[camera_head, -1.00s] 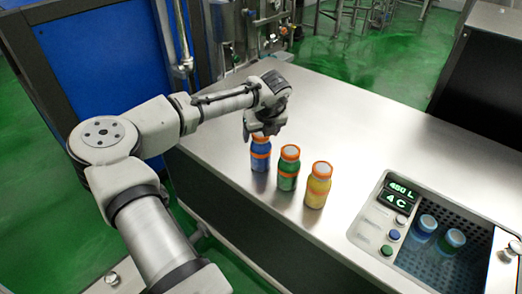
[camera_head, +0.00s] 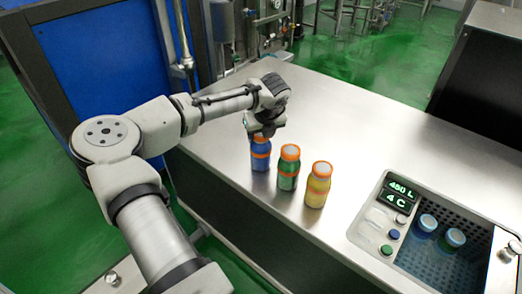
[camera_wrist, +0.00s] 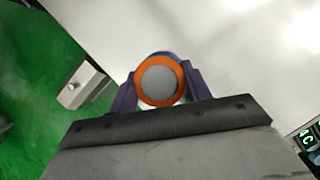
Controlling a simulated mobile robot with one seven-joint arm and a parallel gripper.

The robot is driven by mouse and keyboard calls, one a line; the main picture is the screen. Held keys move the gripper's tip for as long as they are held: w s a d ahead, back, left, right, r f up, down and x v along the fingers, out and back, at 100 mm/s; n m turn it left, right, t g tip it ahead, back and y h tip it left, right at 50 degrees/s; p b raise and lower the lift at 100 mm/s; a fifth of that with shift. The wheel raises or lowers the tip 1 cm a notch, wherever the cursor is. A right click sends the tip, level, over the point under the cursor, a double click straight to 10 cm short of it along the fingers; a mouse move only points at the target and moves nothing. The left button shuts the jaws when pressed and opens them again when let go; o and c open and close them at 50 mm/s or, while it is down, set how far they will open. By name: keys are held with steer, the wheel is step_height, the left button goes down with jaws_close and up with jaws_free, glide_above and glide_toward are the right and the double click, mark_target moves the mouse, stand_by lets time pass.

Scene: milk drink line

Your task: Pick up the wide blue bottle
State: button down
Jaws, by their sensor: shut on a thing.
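The wide blue bottle (camera_head: 260,157) stands upright on the steel counter at the left end of a row, with an orange band and an orange-rimmed cap. My gripper (camera_head: 260,131) is over its top, and the fingers are shut on its upper part. In the wrist view the bottle's grey-topped orange cap (camera_wrist: 159,82) sits between the two dark fingers of my gripper (camera_wrist: 159,92). The bottle's base appears to rest on the counter, and I cannot tell whether there is any gap under it.
A green bottle (camera_head: 288,168) and a yellow bottle (camera_head: 317,186) stand close by to the right. A sunken basin (camera_head: 440,262) with two bottles and a display panel (camera_head: 398,195) is at the counter's right. The steel counter (camera_head: 380,130) is clear behind the row.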

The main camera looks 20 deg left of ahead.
step_height(320, 180, up, 20)
steer(key=shift+b, duration=0.4)
stand_by(1.2)
